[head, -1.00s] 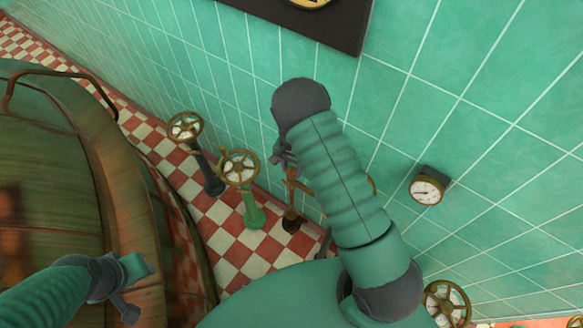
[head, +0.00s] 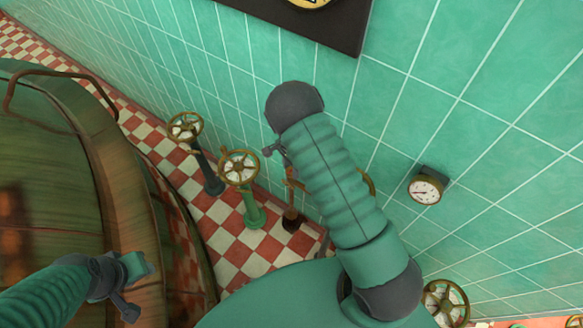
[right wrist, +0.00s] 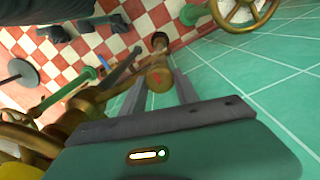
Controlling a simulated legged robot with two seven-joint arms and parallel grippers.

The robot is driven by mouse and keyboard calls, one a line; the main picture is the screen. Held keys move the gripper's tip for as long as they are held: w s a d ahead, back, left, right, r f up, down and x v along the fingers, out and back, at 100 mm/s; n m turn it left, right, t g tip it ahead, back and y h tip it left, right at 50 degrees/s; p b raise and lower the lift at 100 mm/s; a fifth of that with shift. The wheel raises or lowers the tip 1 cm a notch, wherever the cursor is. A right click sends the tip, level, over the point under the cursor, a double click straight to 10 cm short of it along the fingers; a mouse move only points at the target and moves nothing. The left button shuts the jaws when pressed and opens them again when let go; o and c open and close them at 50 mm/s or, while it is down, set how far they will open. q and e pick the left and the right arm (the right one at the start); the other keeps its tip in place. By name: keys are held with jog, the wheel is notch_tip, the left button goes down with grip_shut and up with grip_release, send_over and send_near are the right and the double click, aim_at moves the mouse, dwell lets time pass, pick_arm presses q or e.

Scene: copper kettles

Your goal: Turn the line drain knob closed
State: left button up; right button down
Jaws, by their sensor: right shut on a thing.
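The line drain knob seems to be the brass-coloured knob (right wrist: 158,78) with a small red mark, between my right gripper's fingers (right wrist: 160,88) in the right wrist view. The right gripper is shut on it. In the head view my right arm hides most of this gripper, and a copper-brown post (head: 292,205) shows beside the arm. My left gripper (head: 134,287) is at the lower left, in front of the large copper kettle and away from the valves; its jaw opening is unclear.
Two handwheels on posts, one dark (head: 185,127) and one green (head: 239,167), stand left of my right arm. The large kettle (head: 50,180) fills the left. A gauge (head: 426,186) and another handwheel (head: 446,302) are at the right, by the green tiled wall (head: 470,110).

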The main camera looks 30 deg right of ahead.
aim_at(291, 170)
jog(key=c, duration=0.9)
grip_release()
notch_tip(291, 170, up, 17)
jog(key=shift+f+b, duration=0.15)
jog(key=shift+b, duration=0.2)
jog(key=shift+a, duration=0.1)
jog(key=s+a+r+n+t, duration=0.1)
jog(key=s+a+n, duration=0.4)
jog(key=s+n, duration=0.2)
jog(key=s+a+r+n+t, duration=0.1)
jog(key=s+a+r+n, duration=0.1)
jog(key=s+a+n, duration=0.3)
jog(key=s+n, duration=0.3)
jog(key=n, duration=0.1)
jog(key=shift+r+n+t, duration=0.25)
jog(key=shift+n+t, duration=0.05)
